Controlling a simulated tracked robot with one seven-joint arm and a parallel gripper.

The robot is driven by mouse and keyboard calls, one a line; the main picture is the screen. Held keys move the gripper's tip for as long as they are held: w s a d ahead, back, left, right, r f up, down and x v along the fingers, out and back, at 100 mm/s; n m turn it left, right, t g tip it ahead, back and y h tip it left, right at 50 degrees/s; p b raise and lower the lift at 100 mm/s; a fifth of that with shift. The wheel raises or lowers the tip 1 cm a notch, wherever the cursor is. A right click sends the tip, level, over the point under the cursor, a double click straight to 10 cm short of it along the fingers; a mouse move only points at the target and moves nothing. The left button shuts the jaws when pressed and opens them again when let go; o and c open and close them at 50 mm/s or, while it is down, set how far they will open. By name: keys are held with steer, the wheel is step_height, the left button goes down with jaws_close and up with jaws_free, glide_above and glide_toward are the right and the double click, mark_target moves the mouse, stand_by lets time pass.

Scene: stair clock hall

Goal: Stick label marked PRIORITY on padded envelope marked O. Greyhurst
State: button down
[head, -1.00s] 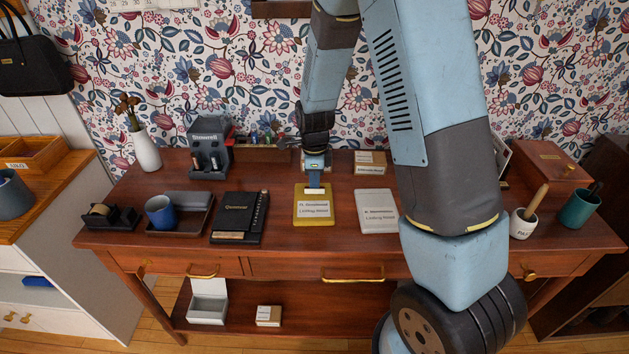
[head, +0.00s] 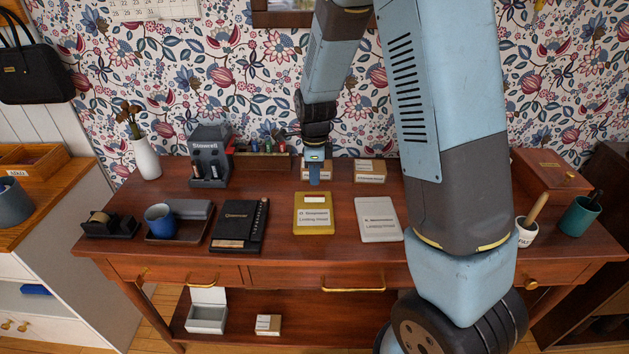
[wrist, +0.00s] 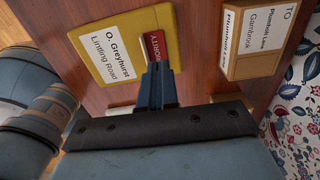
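The padded envelope marked O. Greyhurst (wrist: 112,50) is yellow with a white address label. It lies flat on the desk in the head view (head: 313,228). The PRIORITY label (wrist: 154,45), red with white, shows at the envelope's right edge in the wrist view, partly covered by my fingers. In the head view it is a small pale strip (head: 314,199) on the envelope's upper part, and looks flat on it.
A white envelope (head: 378,228) lies to the right, and a black notebook (head: 238,222) to the left. Small addressed boxes (head: 370,172) stand behind, one partly behind my gripper. A blue mug (head: 159,218) sits on a tray. Bare desk separates the envelopes.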

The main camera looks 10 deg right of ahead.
steer(key=shift+r, duration=1.5)
